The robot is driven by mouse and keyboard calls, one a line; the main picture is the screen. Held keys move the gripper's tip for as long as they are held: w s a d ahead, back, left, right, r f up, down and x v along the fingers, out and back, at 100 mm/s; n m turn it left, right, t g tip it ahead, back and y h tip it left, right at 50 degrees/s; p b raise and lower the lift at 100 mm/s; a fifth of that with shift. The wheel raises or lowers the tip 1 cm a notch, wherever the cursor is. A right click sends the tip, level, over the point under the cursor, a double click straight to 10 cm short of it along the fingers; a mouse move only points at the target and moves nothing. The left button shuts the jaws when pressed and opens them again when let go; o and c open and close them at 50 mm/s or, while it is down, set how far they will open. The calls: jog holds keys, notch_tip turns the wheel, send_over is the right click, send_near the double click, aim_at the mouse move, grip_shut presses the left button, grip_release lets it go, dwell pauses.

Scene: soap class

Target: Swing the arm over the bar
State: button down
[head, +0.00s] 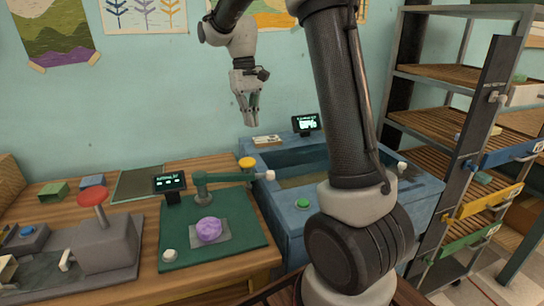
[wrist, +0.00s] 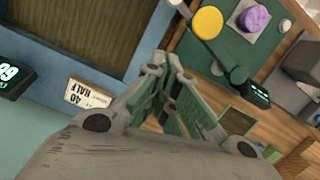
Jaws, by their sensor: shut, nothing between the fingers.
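The purple bar (head: 208,230) lies on a grey plate on a green board (head: 178,248). A green swing arm (head: 226,177) stands on a post at the board's far edge. It points right, away from the bar, with a yellow disc (head: 246,163) and a pale end knob (head: 270,175). In the wrist view the bar (wrist: 254,18), swing arm (wrist: 222,56) and yellow disc (wrist: 208,22) show at the upper right. My gripper (head: 251,122) is shut and empty, pointing down, above and behind the swing arm. It fills the lower middle of the wrist view (wrist: 170,75).
A blue basin (head: 293,228) with a green button (head: 302,203) stands right of the table. A small display (head: 168,182) stands beside the post. A grey press with a red knob (head: 91,197) stands left. A shelf rack (head: 445,75) is at the right.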

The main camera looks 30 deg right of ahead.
jog(key=shift+s, duration=0.3)
jog(key=s+f, duration=0.1)
jog(key=f, duration=0.2)
jog(key=s+f, duration=0.2)
jog(key=f, duration=0.2)
jog(key=s+f, duration=0.2)
jog(key=f, duration=0.1)
jog(key=shift+f, duration=0.35)
jog(key=shift+s+f, duration=0.2)
jog(key=shift+s, duration=0.25)
jog(key=shift+a, duration=0.15)
